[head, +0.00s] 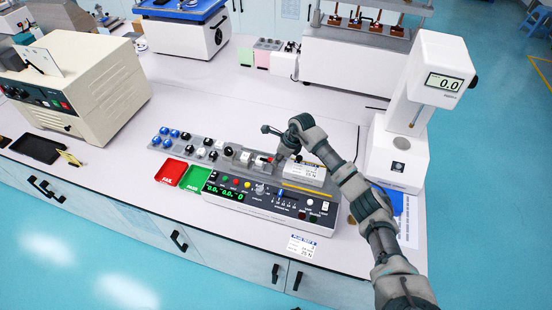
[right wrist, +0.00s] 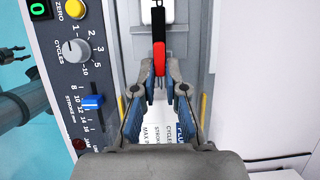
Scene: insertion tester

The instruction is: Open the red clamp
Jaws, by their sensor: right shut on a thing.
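The red clamp (right wrist: 159,58) has a red-tipped black lever, seen in the right wrist view running up from between my fingers. In the head view only a bit of red (head: 264,159) shows beside my gripper, on the top of the tester. My right gripper (right wrist: 159,75) is shut on the red end of the lever, with one fingertip on each side. In the head view the right gripper (head: 276,156) reaches down over the tester and hides most of the clamp.
The tester's control panel (head: 262,197) has knobs, buttons and a green display. A red tray (head: 171,172) and a green tray (head: 195,178) are left of it. A white force gauge stand (head: 398,150) stands close on the right. Bench space behind the tester is clear.

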